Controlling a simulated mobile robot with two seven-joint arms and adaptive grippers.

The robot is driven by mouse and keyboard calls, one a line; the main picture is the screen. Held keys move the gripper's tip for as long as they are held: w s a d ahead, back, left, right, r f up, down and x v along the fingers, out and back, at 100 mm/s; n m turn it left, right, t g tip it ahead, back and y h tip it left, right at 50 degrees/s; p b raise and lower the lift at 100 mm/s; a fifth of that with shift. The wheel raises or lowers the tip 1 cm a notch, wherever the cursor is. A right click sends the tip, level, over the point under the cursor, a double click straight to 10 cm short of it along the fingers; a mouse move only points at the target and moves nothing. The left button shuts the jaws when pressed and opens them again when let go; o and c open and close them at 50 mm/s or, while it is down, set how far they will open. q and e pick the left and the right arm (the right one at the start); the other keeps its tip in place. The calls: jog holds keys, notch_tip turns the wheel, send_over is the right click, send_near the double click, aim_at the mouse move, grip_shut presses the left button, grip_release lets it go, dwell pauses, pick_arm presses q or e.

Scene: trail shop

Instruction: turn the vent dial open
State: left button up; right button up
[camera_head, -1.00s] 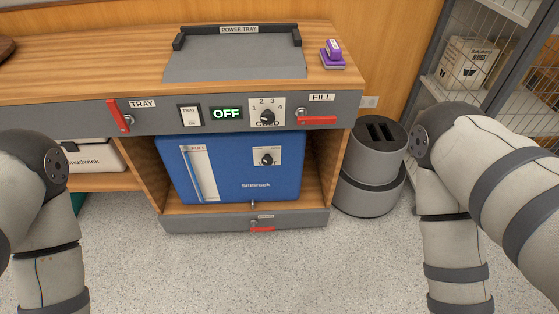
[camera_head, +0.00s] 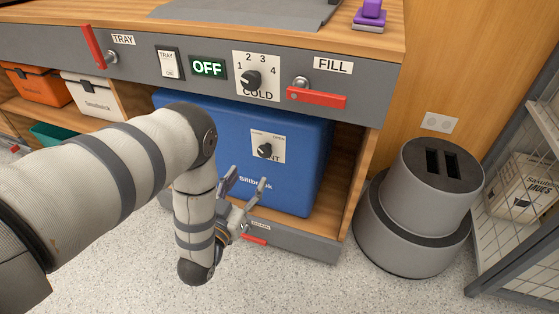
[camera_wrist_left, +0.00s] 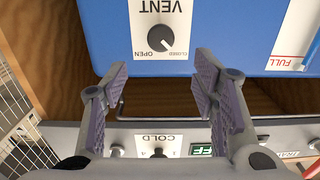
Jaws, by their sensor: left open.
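The vent dial (camera_head: 264,150) is a small black knob on a white plate on the front of the blue box (camera_head: 226,180). In the left wrist view the dial (camera_wrist_left: 160,38) appears upside down, with OPEN and CLOSED printed beside it; its light mark looks turned toward CLOSED. My left gripper (camera_head: 246,178) is open and empty, just below and in front of the dial. In the left wrist view its fingers (camera_wrist_left: 160,78) stand wide apart, with the dial beyond the gap between them and not touched. My right gripper is out of view.
Above the box, the grey panel (camera_head: 130,70) carries a COLD dial (camera_head: 250,80), an OFF display (camera_head: 208,68), a TRAY switch (camera_head: 169,64) and red levers, including the FILL lever (camera_head: 316,97). A grey bin (camera_head: 430,185) stands at right. The speckled floor is clear in front.

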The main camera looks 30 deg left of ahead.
aim_at(263, 152)
pick_arm(q)
jog(key=b+x, duration=0.2)
jog(key=x, duration=0.7)
jog(key=shift+w+a+f, duration=0.1)
jog(key=shift+f, duration=0.05)
jog(key=shift+w, duration=0.4)
jog(key=c, duration=1.1)
